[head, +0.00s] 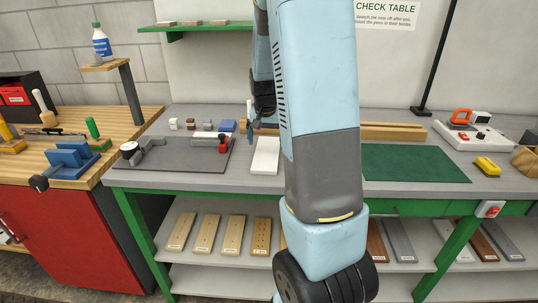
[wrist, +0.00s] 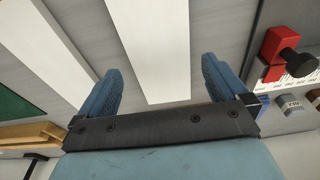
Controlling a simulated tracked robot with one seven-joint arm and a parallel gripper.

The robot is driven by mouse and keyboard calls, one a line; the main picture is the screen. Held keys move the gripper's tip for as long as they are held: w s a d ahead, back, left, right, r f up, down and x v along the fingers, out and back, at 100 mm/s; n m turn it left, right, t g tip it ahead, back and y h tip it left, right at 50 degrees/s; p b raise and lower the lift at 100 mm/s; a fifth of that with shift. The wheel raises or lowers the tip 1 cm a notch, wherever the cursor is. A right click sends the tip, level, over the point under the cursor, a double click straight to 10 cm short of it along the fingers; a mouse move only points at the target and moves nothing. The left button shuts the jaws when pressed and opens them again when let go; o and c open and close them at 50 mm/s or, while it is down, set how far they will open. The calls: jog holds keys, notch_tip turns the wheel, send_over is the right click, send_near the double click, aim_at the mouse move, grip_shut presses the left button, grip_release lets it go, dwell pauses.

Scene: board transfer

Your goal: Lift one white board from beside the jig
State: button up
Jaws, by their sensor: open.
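A white board (head: 265,155) lies flat on the grey table, just right of the dark jig plate (head: 183,158) with its red clamp (head: 223,143). In the wrist view this white board (wrist: 155,45) runs between my two fingers, with grey table on both sides of it. A second white board (wrist: 45,50) lies to its left in the wrist view; my arm hides it in the head view. My gripper (wrist: 162,92) is open above the nearer board, holding nothing. Whether the fingertips reach down beside the board is unclear. The red clamp (wrist: 278,45) shows at the right.
A green mat (head: 415,163) lies right of my arm. Wooden strips (head: 395,132) and small blocks (head: 190,124) lie along the back of the table. A green shelf (head: 195,28) hangs on the wall above. Several boards (head: 205,233) rest on the lower shelf.

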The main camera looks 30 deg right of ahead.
aim_at(267, 152)
jog(key=shift+w+d+f, duration=0.1)
jog(key=shift+d+f, duration=0.05)
jog(key=shift+f, duration=1.05)
jog(key=shift+w+d+f, duration=0.1)
jog(key=shift+f, duration=1.05)
jog(key=c, duration=0.9)
jog(key=shift+r, duration=0.1)
